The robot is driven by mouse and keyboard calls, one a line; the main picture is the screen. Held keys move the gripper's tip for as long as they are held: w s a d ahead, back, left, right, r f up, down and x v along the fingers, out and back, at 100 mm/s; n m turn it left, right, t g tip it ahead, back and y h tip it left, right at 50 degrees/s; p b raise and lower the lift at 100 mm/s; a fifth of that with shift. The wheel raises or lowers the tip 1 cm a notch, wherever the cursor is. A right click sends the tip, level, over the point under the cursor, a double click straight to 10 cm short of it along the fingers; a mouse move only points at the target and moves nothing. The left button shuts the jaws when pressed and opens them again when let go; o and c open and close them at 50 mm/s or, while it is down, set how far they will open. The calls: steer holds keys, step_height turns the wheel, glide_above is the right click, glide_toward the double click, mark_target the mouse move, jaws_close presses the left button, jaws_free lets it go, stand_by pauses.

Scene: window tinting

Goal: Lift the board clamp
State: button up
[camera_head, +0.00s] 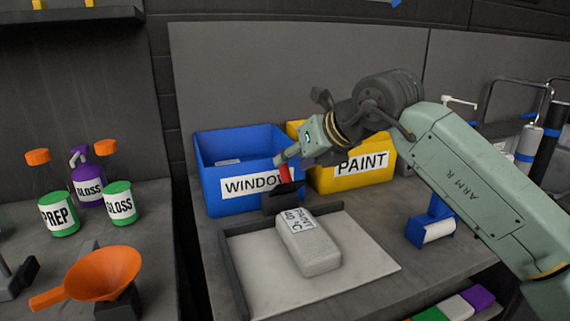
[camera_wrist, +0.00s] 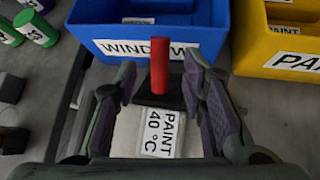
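The board clamp (camera_head: 283,196) is a dark block with an upright red handle at the back edge of the pale board (camera_head: 352,284). In the wrist view the red handle (camera_wrist: 160,66) stands between the two fingers with a gap on each side. My gripper (camera_wrist: 161,75) is open and empty. In the head view my gripper (camera_head: 284,158) is just above and beside the red handle, coming from the right. The clamp's dark base is partly hidden behind the handle in the wrist view.
A pale block labelled PAINT 40 °C (camera_head: 310,250) lies on the board. A blue WINDOW bin (camera_head: 222,193) and a yellow PAINT bin (camera_head: 350,178) stand close behind the clamp. Bottles and an orange funnel (camera_head: 103,275) are on the left counter.

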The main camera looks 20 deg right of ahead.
steer(key=v, duration=0.6)
steer(key=shift+s, duration=0.2)
steer(key=shift+d+r, duration=0.1)
